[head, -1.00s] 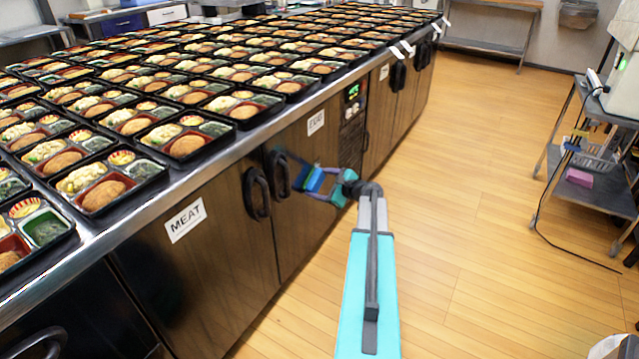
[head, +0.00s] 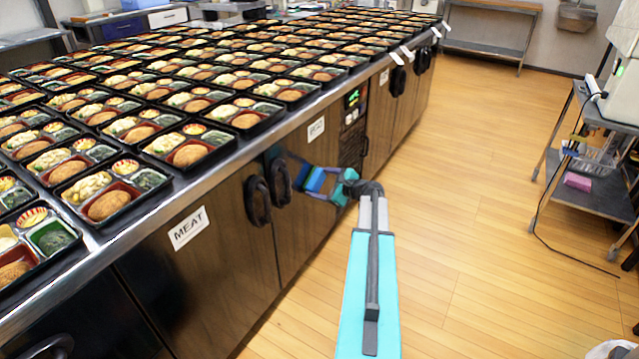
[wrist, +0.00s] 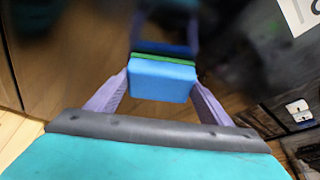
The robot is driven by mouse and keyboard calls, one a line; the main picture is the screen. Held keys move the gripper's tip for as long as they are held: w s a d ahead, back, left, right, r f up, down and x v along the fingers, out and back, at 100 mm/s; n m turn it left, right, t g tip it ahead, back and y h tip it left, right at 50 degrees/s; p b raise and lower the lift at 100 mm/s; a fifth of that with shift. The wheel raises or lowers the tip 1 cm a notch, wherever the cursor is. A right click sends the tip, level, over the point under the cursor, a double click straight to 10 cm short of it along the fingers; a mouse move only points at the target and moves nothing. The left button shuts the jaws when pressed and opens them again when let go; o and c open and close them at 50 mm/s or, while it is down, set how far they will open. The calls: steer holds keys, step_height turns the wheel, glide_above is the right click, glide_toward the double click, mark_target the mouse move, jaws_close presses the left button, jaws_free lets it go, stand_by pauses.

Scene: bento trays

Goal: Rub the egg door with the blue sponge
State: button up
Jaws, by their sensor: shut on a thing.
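The egg door (head: 300,222) is a dark brown wood-look panel with a white label (head: 316,129) near its top and a black handle at its left edge. My gripper (head: 318,184) is shut on the blue sponge (head: 314,179), which has a green layer on its far side. In the wrist view the sponge (wrist: 162,79) sits between the two purple fingers, green side toward the dark door surface (wrist: 75,55). The sponge is at or very near the door, below the label; I cannot tell whether it touches.
The MEAT door (head: 205,270) is to the left, with its own black handle. Many bento trays cover the steel counter (head: 165,205) above. A control panel with a green display (head: 352,98) is right of the egg door. A cart (head: 590,190) holds a pink sponge (head: 577,181). Floor between is clear.

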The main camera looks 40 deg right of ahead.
mark_target(325, 176)
steer(key=shift+d, duration=0.1)
steer(key=shift+w+d+p, duration=0.25)
steer(key=shift+w+d, duration=0.05)
steer(key=shift+d, duration=0.5)
steer(key=shift+w+d+p, duration=0.2)
steer(key=shift+w+d, duration=0.1)
steer(key=shift+d, duration=0.5)
steer(key=shift+d+r, duration=0.1)
steer(key=shift+w+d, duration=0.1)
steer(key=shift+d, duration=0.1)
steer(key=shift+w+d+p, duration=0.15)
steer(key=shift+d+p, duration=0.05)
steer(key=shift+d, duration=0.55)
steer(key=shift+w+d+p, duration=0.1)
steer(key=shift+d+p, duration=0.1)
steer(key=shift+d, duration=0.5)
steer(key=d, duration=0.1)
steer(key=d+p, duration=0.1)
steer(key=d, duration=0.1)
steer(key=shift+w+d, duration=0.15)
steer(key=shift+w, duration=0.2)
steer(key=shift+s, duration=0.15)
